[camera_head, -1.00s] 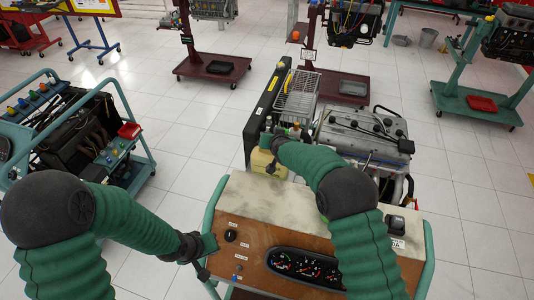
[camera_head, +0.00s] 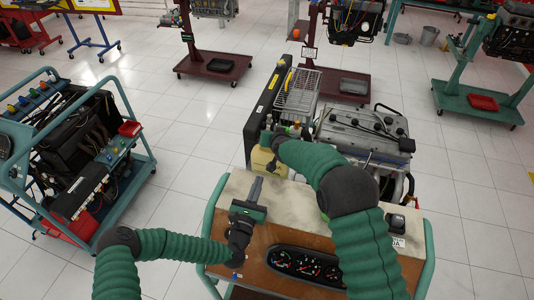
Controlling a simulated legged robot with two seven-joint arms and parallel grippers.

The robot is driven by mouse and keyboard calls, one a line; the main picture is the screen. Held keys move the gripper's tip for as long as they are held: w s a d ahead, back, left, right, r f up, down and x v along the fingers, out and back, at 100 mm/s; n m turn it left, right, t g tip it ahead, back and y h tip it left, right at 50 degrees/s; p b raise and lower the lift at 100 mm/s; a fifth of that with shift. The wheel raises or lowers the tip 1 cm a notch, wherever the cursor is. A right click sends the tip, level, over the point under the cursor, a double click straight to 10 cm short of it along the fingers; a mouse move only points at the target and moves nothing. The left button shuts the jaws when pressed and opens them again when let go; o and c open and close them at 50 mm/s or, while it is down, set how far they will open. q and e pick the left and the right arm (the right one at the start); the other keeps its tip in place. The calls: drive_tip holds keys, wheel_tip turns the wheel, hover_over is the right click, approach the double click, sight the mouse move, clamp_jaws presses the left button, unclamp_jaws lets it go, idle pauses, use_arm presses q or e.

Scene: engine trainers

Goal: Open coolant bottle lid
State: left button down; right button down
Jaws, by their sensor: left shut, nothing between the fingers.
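The coolant bottle (camera_head: 259,163) is a pale yellow container beside the left side of the engine, behind the wooden instrument panel. Its lid is hidden or too small to make out. My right gripper (camera_head: 271,163) is at the bottle, coming down in front of its upper part; I cannot tell whether its fingers touch it or are open. My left gripper (camera_head: 256,184) is above the left part of the panel top, shut and empty, with its fingers pointing away toward the bottle but apart from it.
The instrument panel (camera_head: 298,209) with gauges stands in front of the engine (camera_head: 365,133). A black radiator (camera_head: 266,103) and a wire basket (camera_head: 298,95) are behind the bottle. Another engine trainer (camera_head: 80,140) stands at left. Floor between them is clear.

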use_arm(q)
drive_tip(key=x, duration=0.7)
drive_tip(key=shift+w+r, duration=0.1)
drive_tip(key=shift+w, duration=0.15)
use_arm(e)
drive_tip(key=shift+w+r, duration=0.15)
drive_tip(key=shift+r, duration=0.3)
drive_tip(key=shift+d, duration=0.1)
use_arm(q)
drive_tip(key=w+r, duration=0.1)
drive_tip(key=w+d+r, duration=0.1)
drive_tip(key=w+r, duration=0.1)
drive_tip(key=shift+r, duration=0.15)
